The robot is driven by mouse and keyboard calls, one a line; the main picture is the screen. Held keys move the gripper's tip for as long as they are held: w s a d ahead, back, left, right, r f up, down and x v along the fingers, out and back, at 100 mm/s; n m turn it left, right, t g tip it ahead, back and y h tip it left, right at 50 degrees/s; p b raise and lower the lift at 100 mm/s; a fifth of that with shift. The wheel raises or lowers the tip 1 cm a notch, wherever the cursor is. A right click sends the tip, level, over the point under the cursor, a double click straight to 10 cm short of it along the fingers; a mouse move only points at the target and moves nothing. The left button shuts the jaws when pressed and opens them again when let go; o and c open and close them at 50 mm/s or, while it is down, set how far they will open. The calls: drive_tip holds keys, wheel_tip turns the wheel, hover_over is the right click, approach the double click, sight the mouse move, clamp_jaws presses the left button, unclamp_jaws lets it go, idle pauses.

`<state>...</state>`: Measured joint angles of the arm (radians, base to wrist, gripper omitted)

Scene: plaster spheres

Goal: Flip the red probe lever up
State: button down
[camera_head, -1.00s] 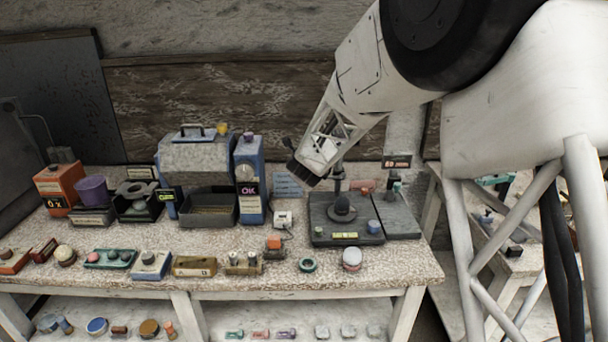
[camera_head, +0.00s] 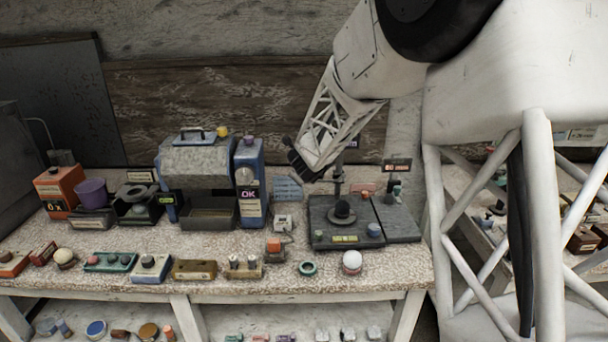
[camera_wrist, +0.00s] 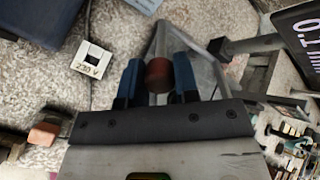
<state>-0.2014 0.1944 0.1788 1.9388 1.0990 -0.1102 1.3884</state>
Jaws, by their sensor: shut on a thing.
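My gripper (camera_head: 304,168) is tilted beside the upper part of a dark grey probe stand (camera_head: 338,210), seen in the head view. In the wrist view, the two blue fingers of my gripper (camera_wrist: 158,84) are shut on a dark red round knob (camera_wrist: 158,74), which looks like the end of the red probe lever. The knob sits between the fingertips. The lever's shaft and the exact grip are hidden in the head view. A dark column (camera_wrist: 245,45) of the stand appears just right of the fingers in the wrist view.
A blue OK box (camera_head: 249,185) and a grey machine (camera_head: 198,165) stand left of the stand. A small white block (camera_head: 283,222), an orange-topped block (camera_head: 273,247) and a white ball (camera_head: 352,261) are on the speckled table. A dark display sign (camera_head: 396,165) stands at right.

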drive_tip(key=shift+f, duration=0.1)
drive_tip(key=c, duration=0.9)
unclamp_jaws()
drive_tip(key=shift+o, duration=0.2)
drive_tip(key=v, duration=0.7)
drive_tip(key=shift+s+r, duration=0.3)
drive_tip(key=shift+r, duration=0.1)
